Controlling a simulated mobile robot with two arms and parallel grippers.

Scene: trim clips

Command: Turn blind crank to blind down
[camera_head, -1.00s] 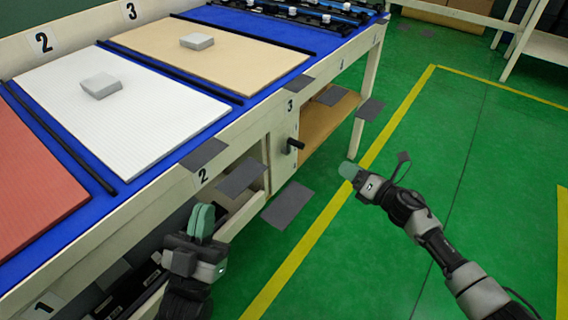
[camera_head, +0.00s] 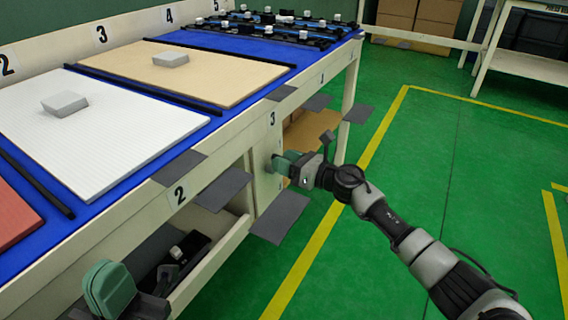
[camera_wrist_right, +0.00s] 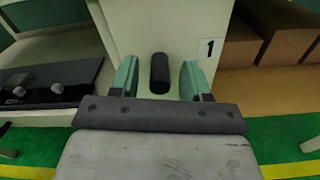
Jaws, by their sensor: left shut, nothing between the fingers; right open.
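The crank's black handle (camera_wrist_right: 159,74) sticks out from the pale post (camera_wrist_right: 163,25) in the right wrist view. My right gripper (camera_wrist_right: 158,79) is open, with one green finger on each side of the handle and a gap to both. In the head view my right gripper (camera_head: 286,163) is at the front of the post and hides the crank. My left gripper (camera_head: 108,287) is shut and empty, low at the left, in front of the lower shelf. I cannot make out the blind itself.
The blue-topped workbench (camera_head: 212,130) carries a white board (camera_head: 100,130), a tan board (camera_head: 200,80) and grey blocks. Dark grey flat panels (camera_head: 280,217) stick out along its front. A black tray with parts (camera_head: 180,255) is on the lower shelf.

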